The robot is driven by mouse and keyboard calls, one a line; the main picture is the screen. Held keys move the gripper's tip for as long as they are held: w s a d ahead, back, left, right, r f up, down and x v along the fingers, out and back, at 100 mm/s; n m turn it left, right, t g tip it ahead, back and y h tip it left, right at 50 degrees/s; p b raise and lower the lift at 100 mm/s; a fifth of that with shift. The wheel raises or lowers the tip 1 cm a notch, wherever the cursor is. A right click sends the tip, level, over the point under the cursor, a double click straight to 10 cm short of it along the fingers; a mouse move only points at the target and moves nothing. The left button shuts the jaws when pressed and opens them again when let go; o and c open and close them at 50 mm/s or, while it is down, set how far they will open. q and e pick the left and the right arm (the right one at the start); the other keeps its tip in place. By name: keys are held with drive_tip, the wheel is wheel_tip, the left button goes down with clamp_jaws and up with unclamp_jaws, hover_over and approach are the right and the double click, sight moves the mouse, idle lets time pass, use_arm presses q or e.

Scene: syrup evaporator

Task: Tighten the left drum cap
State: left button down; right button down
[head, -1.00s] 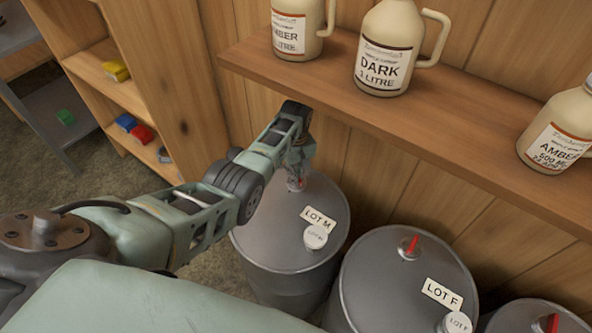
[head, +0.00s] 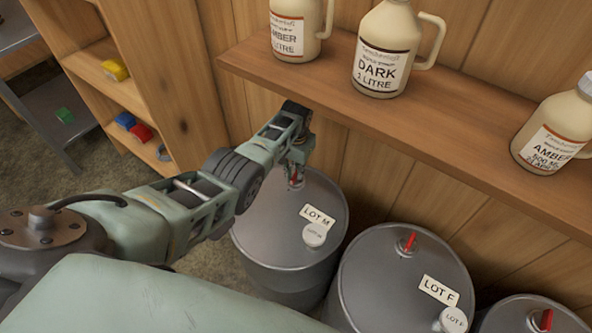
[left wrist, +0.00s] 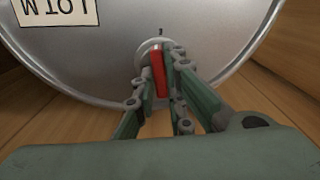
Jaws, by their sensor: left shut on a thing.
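The left drum (head: 287,235) is grey metal with a LOT M label (head: 316,216) and a round white tag or plug on its lid. Its cap has a red handle (left wrist: 158,74), seen near the lid's rim in the left wrist view. My left gripper (head: 296,178) reaches down to this cap at the back of the lid. In the left wrist view its fingers (left wrist: 161,82) are closed around the red handle. The fingers partly hide the cap's base. My right gripper is not in view.
A middle drum labelled LOT F (head: 400,270) with a red-handled cap (head: 406,243) stands to the right, and another drum (head: 535,315) beyond it. A wooden shelf (head: 420,120) with syrup jugs hangs close above the drums. A side shelf (head: 125,92) holds coloured blocks.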

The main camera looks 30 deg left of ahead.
use_arm(q)
drive_tip(key=shift+m, duration=0.8)
drive_tip(key=c, duration=1.8)
unclamp_jaws()
drive_tip(key=shift+r, duration=0.1)
wheel_tip(320, 180, up, 7)
drive_tip(key=shift+r, duration=0.15)
